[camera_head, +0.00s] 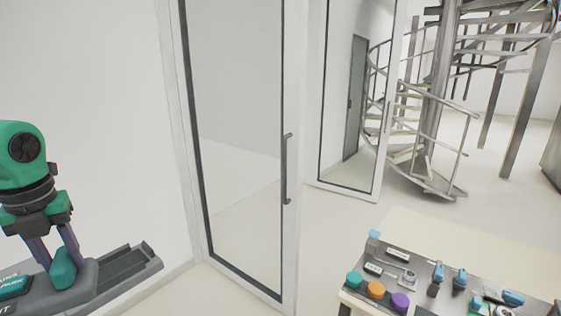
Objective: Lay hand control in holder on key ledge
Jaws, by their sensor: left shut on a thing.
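My left gripper (57,268), on a teal arm with dark joints and purple fingers, is at the lower left. The grey key ledge (100,298) runs along the wall there, with lettering partly cut off by the picture edge. A dark, open, tray-like recess (125,262), apparently the holder, lies just right of the fingers. I cannot tell whether the hand control touches it. My right gripper is out of view.
A glass door (238,130) with a dark handle stands right of the ledge, and another glass door (352,100) is behind. A bench panel (430,283) with coloured buttons and blue switches is at lower right. A spiral stair (435,110) stands at the back.

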